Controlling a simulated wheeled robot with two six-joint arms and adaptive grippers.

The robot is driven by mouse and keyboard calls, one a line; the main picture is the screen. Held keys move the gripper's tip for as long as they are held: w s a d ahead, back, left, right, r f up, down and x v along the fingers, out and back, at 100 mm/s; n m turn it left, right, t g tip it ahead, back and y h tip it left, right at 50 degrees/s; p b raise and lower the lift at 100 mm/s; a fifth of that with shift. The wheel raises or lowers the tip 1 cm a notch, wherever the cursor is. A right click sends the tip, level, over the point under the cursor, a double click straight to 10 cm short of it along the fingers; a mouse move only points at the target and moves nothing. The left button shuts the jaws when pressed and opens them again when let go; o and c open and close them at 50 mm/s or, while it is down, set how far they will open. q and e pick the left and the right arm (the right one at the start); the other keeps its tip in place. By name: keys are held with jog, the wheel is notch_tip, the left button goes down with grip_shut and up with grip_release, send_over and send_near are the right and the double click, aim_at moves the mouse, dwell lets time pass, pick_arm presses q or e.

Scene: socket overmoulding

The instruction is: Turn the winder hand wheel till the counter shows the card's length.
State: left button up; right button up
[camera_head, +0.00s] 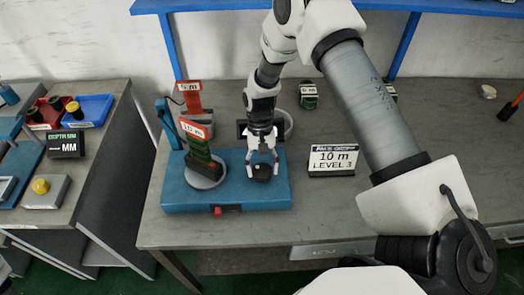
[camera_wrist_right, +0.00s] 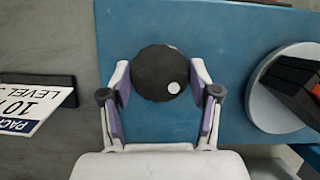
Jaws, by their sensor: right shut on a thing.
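The winder (camera_head: 240,200) is a blue base on the table. Its hand wheel (camera_head: 262,173) is a small black disc. My right gripper (camera_head: 263,168) comes down from above, its fingers shut on either side of the wheel. In the right wrist view the wheel (camera_wrist_right: 152,72) sits between the purple-padded fingers (camera_wrist_right: 160,88), its white dot at lower right. The counter (camera_head: 242,127), a dark box behind my right gripper, is mostly hidden and its number cannot be read. The card (camera_head: 332,158) right of the winder reads "10 m LEVEL 3". My left gripper is not in view.
A side bench (camera_head: 65,185) at left holds red and blue bins. The table is clear at front right.

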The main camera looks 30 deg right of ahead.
jog(key=shift+s+m+t+y+p, duration=0.1)
jog(key=shift+m+t+y+p, duration=0.4)
jog(key=shift+m, duration=1.3)
jog(key=o, duration=1.2)
jog(key=shift+c, duration=0.2)
jog(key=v, duration=1.2)
